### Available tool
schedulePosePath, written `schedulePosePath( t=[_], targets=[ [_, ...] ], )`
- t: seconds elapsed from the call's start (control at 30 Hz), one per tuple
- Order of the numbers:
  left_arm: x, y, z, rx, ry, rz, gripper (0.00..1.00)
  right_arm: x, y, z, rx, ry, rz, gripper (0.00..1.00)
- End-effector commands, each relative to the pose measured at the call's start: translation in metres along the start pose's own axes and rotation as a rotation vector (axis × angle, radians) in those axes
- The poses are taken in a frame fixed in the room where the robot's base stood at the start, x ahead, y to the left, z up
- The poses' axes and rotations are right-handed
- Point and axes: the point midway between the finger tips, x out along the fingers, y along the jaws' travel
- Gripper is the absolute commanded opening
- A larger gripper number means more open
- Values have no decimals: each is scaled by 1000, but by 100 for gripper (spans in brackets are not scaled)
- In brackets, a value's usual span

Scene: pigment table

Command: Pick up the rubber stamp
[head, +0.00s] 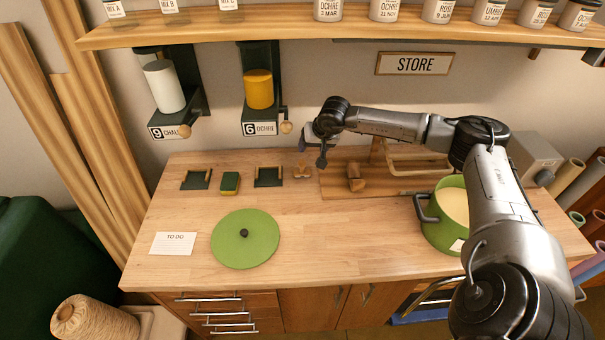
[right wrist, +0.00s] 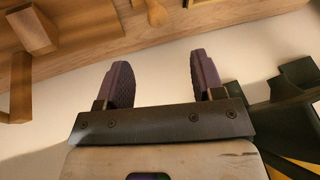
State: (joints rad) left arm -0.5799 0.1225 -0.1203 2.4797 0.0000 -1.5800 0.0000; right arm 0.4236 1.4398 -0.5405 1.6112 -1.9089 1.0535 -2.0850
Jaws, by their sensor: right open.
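A small wooden piece with a rounded handle, which looks like the rubber stamp (head: 302,171), is on the table near the wall, between a dark holder and a wooden board. Its rounded handle (right wrist: 157,12) shows at the top edge of the right wrist view, the rest cut off. My right gripper (head: 312,150) is open and empty, above and close to the stamp in the head view. Its two purple-grey fingers (right wrist: 158,85) stand apart in the right wrist view with nothing between them. My left gripper is not in view.
A wooden board (head: 335,191) with a wooden block (head: 355,178) lies right of the stamp. A dark holder (head: 268,177) and a green-and-yellow sponge (head: 229,183) are left. A green pot (head: 432,232) stands right, a green lid (head: 245,255) front left. The front middle is clear.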

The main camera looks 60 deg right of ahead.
Motion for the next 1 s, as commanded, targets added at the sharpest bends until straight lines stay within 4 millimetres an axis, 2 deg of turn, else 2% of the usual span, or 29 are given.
schedulePosePath(
  t=[0.33, 0.5, 0.73, 1.0],
  targets=[
    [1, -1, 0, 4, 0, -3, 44, 58, 0, 1, 2, -3, 1, 62],
    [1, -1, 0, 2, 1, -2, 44, 74, 0, 0, 0, -1, 1, 62],
    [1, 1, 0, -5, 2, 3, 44, 85, 1, 1, 1, -3, 1, 62],
    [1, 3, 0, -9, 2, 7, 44, 120, 4, 1, 3, -3, -1, 62]
  ],
)
